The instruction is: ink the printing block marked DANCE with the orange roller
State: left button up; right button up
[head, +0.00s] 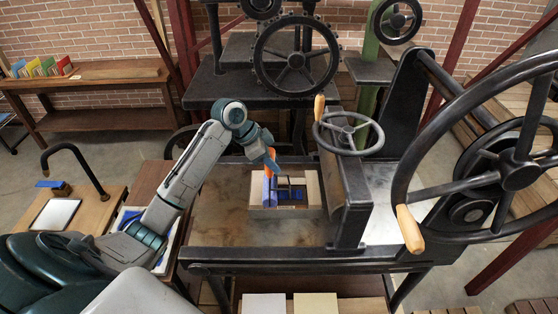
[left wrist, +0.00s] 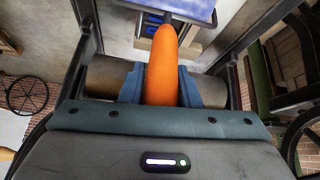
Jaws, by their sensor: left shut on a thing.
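My left gripper (head: 268,155) is shut on the orange handle of the roller; in the left wrist view, the orange handle (left wrist: 161,70) sits between both fingers. The blue-coated roller (head: 266,189) is at the left part of the printing block (head: 312,190) on the press bed; I cannot tell whether it touches the block's face. Blue shows on part of the block right of the roller. The block has a pale wooden surround. The roller also shows at the top of the left wrist view (left wrist: 190,8). The mark DANCE cannot be read. My right gripper is not in view.
The press bed (head: 220,230) is bare around the block. A dark upright press frame (head: 350,195) with a handwheel (head: 349,132) stands close on the right. A blue-stained slab (head: 125,215) lies at left, partly behind my arm. White paper (head: 55,214) lies further left.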

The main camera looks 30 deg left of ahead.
aim_at(271, 150)
pick_arm(q)
jog(key=shift+s+a, duration=0.1)
jog(key=shift+a, duration=0.1)
jog(key=shift+d, duration=0.1)
jog(key=shift+r, duration=2.55)
